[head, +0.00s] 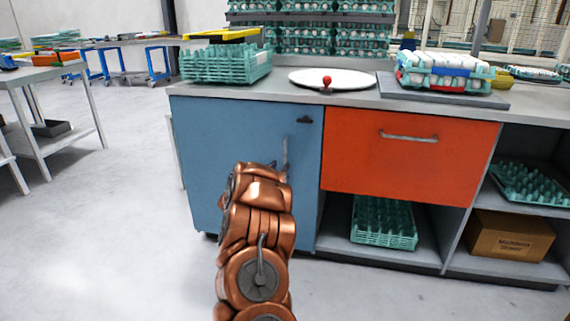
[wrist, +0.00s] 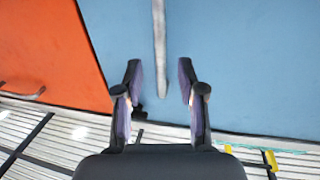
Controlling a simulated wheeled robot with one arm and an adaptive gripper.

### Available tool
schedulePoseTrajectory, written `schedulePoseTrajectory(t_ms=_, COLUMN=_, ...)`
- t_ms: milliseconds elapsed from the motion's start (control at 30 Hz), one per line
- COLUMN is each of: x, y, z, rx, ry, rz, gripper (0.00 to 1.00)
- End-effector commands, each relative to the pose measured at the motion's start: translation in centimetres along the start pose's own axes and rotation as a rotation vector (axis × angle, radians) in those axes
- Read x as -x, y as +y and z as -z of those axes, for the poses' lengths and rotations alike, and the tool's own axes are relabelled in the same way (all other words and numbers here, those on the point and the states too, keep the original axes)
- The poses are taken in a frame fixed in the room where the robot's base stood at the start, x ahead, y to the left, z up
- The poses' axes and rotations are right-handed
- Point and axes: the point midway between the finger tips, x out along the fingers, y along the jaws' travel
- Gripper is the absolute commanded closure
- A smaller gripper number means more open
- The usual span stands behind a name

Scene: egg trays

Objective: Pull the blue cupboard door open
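The blue cupboard door (head: 235,135) is shut, on the left of the counter in the head view. Its grey vertical handle (head: 285,150) is near the door's right edge, its lower part hidden by my copper arm. In the wrist view the blue door (wrist: 240,60) fills most of the upper picture, and the handle (wrist: 160,45) runs down from the top edge. My gripper (wrist: 160,68) is open, its two fingers on either side of the handle's line. Whether the fingers reach around the handle is hard to tell.
An orange drawer (head: 408,155) with a grey handle is right of the door. Open shelves hold a green egg tray (head: 384,222) and a cardboard box (head: 510,236). The counter top (head: 350,98) carries trays and a white disc (head: 345,80). The floor left of the cupboard is clear.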

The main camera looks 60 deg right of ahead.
Motion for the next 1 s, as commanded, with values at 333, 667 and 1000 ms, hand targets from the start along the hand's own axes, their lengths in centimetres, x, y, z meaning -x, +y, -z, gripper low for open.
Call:
schedulePoseTrajectory(t_ms=333, x=-4.0, y=0.0, z=-0.3, rx=0.000, ry=0.000, rz=0.000, gripper=0.61)
schedulePoseTrajectory(t_ms=667, x=-5.8, y=-0.1, z=0.0, rx=-0.001, ry=0.000, rz=0.002, gripper=0.61)
schedulePoseTrajectory(t_ms=1000, x=-5.8, y=-0.1, z=0.0, rx=0.000, ry=-0.001, rz=0.003, gripper=0.74)
